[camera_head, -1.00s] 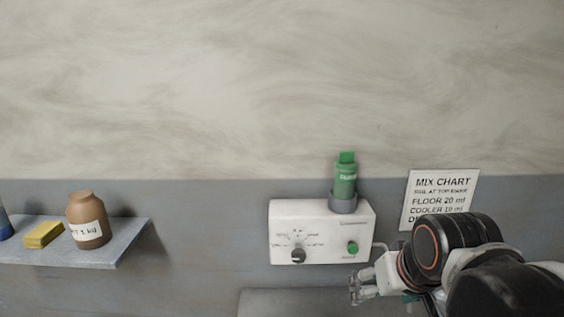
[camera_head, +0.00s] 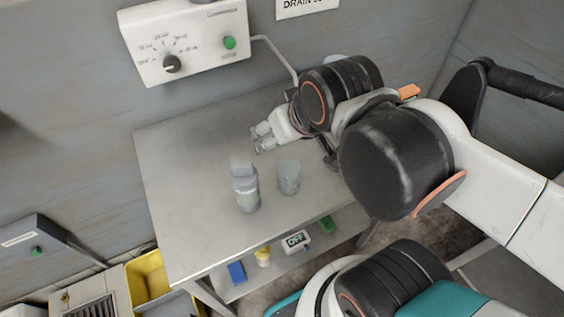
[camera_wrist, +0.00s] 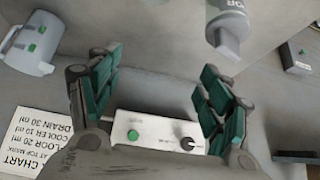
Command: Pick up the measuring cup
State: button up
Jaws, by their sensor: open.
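The measuring cup (camera_head: 289,177), a small translucent grey-green cup, stands upright on the grey table (camera_head: 185,220). It appears to be the clear cup with a handle and green mark at the upper left of the wrist view (camera_wrist: 28,48). A grey-white bottle (camera_head: 246,190) stands left of it and shows at the top of the wrist view (camera_wrist: 228,28). My gripper (camera_head: 260,139) is above the table, on the wall side of the cup and apart from it. In the wrist view its green-padded fingers (camera_wrist: 160,95) are spread with nothing between them.
A white dispenser (camera_head: 190,45) with a dial and green button is on the wall, its pipe running down. A lower shelf holds a blue item (camera_head: 236,272), a yellow item (camera_head: 263,255) and an OFF box (camera_head: 296,242). A yellow bin (camera_head: 148,275) stands left. The table's left side is clear.

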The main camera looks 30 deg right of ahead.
aim_at(289, 170)
jog(key=k+j+z, duration=0.3)
jog(key=k+z, duration=0.2)
jog(key=k+j+z, duration=0.1)
jog(key=k+z, duration=0.35)
jog(key=i+j+u, duration=0.2)
jog(key=u, duration=0.15)
